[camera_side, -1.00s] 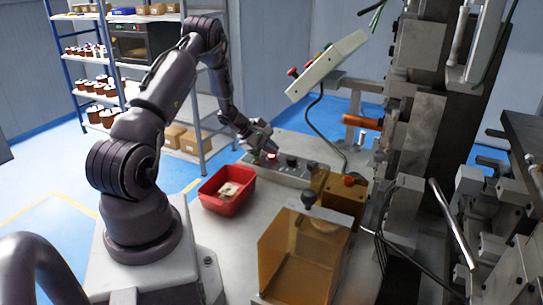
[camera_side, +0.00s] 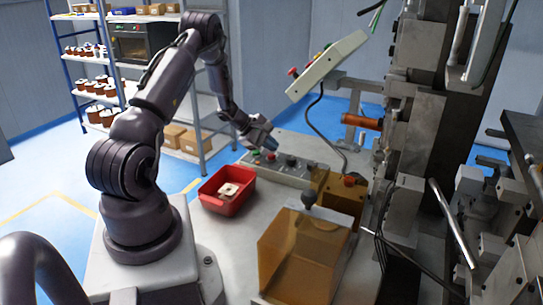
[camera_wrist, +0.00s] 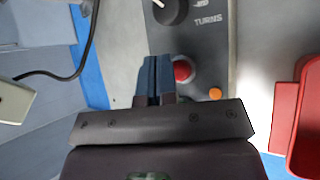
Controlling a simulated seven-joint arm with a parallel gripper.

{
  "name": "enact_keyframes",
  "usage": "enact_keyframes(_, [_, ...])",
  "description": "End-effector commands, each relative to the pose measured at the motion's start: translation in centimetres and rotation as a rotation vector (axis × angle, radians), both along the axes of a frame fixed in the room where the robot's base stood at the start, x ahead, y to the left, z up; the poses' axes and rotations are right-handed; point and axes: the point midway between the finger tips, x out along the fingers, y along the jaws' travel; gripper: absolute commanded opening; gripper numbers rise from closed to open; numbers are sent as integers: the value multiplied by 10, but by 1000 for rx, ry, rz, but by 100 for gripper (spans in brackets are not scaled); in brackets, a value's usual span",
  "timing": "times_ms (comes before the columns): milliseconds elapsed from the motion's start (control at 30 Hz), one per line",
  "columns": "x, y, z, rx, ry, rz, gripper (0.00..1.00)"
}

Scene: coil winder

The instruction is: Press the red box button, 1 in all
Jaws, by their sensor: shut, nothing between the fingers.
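A grey control box (camera_side: 290,167) lies on the bench with a row of knobs and buttons. Its round red button (camera_wrist: 182,70) shows in the wrist view, partly hidden behind the right side of my fingers. In the side view the red button (camera_side: 271,157) sits just below my fingertips. My gripper (camera_side: 275,148) is shut and empty over the near end of the box; its blue fingers (camera_wrist: 157,62) point at the box beside the button. I cannot tell whether they touch it.
An orange button (camera_wrist: 215,93) and a black TURNS knob (camera_wrist: 171,10) flank the red one. A red bin (camera_side: 228,190) stands close by. A tilted pendant (camera_side: 327,65) and an amber box with a red-topped knob (camera_side: 349,181) also carry red parts.

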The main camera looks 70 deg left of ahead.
Motion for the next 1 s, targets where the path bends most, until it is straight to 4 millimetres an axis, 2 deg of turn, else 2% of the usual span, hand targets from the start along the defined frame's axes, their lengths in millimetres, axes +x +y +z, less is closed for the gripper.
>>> enact_keyframes(333, [0,0,3,1,0,-1,0])
enact_keyframes(800, [0,0,46,1,-2,-1,0])
enact_keyframes(1000, [0,0,51,-2,0,0,0])
